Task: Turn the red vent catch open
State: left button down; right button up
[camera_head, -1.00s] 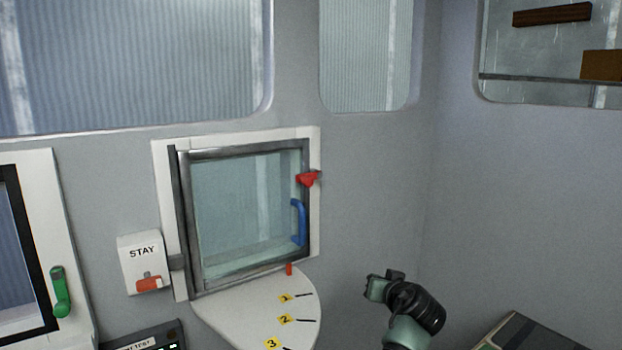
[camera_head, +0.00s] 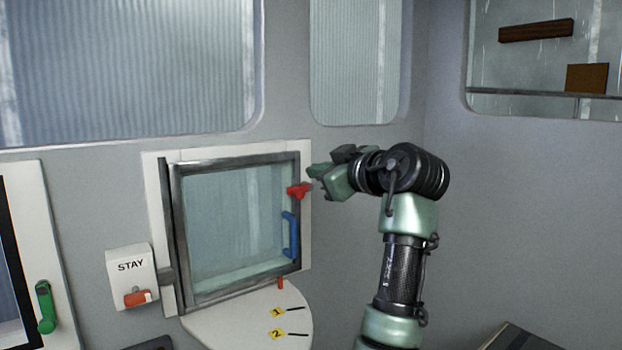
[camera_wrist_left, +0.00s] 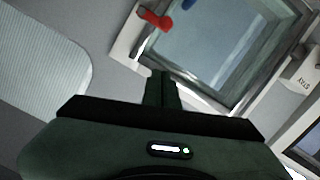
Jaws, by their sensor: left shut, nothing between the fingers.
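The red vent catch (camera_head: 299,191) sits on the right side of the dark metal frame of the small square vent (camera_head: 235,225). It also shows near the top of the left wrist view (camera_wrist_left: 155,19). The vent pane lies in its frame and looks shut. My left gripper (camera_head: 316,177) is shut and empty, just right of the catch and slightly above it in the head view. In the left wrist view its closed fingers (camera_wrist_left: 162,88) stand apart from the catch. My right gripper is not in view.
A blue handle (camera_head: 290,235) is on the vent frame below the catch. A small red peg (camera_head: 281,282) stands at the shelf (camera_head: 215,323) with numbered yellow tags. A STAY box (camera_head: 130,276) and green handle (camera_head: 45,307) are at left.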

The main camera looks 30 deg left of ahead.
pick_arm(q)
jog(key=w+a+f+p, duration=0.4)
jog(key=w+a+f, duration=0.1)
jog(key=a, duration=0.2)
jog(key=shift+w+a+f, duration=0.15)
jog(key=shift+w+a, duration=0.15)
jog(key=shift+a, duration=0.1)
